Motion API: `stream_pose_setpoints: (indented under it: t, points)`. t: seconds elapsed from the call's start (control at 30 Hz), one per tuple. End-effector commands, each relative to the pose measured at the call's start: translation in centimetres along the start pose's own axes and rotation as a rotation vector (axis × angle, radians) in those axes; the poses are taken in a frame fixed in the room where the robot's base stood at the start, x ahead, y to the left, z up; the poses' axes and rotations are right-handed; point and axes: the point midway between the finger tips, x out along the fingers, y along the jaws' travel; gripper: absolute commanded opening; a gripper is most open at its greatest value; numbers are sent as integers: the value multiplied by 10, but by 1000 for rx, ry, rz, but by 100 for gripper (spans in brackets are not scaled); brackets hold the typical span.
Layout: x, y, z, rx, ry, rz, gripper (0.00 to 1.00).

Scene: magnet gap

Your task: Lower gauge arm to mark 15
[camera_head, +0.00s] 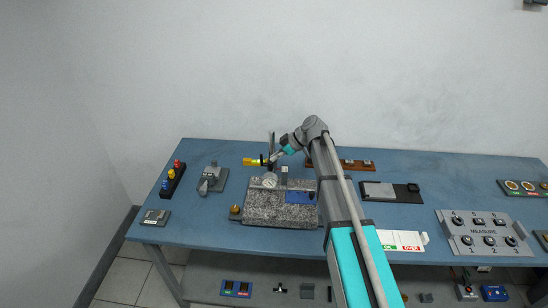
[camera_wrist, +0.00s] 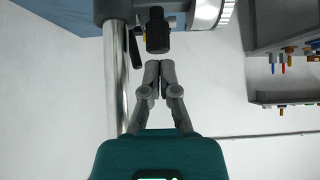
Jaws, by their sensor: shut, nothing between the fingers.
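The gauge stand has an upright post (camera_head: 271,141) on a speckled granite plate (camera_head: 262,212). A round white dial (camera_head: 269,181) sits low by the post. A yellow piece (camera_head: 252,161) sticks out to the left at the post; I cannot tell whether it is part of the gauge arm. In the wrist view the grey post (camera_wrist: 114,90) runs beside my gripper, and a black knob (camera_wrist: 157,32) lies just beyond the fingertips. My gripper (camera_wrist: 159,63) is shut and empty, with a small gap to the knob. No scale marks are legible.
A blue piece (camera_head: 299,197) and a small brass-coloured part (camera_head: 235,210) lie at the granite plate. A grey clamp-like tool (camera_head: 210,180) and a block with coloured knobs (camera_head: 173,180) stand to the left. A MEASURE panel (camera_head: 484,234) is at right.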

Motion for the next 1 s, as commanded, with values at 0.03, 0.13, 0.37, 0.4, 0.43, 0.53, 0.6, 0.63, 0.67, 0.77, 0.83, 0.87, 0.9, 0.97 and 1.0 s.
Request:
stream_pose_setpoints:
  t: [0.03,0.13,0.37,0.4,0.43,0.53,0.6,0.63,0.67,0.77,0.83,0.87,0.9,0.97,1.0]
  points:
    - [2,0,2,0,0,0,0]
    - [2,0,3,0,0,0,0]
    - [2,0,3,0,0,1,0]
    - [2,0,3,0,0,1,0]
    - [2,0,3,0,0,1,0]
    - [2,0,3,1,0,1,0]
    - [4,0,5,1,0,1,0]
    - [5,0,6,1,0,1,0]
    - [6,0,8,1,0,1,0]
    - [11,0,13,1,0,0,0]
    - [15,0,17,1,0,0,0]
    - [16,0,18,1,-1,0,0]
    - [18,0,20,2,-1,0,0]
    - [20,0,22,2,-3,-1,0]
    - [21,0,23,2,-5,-2,0]
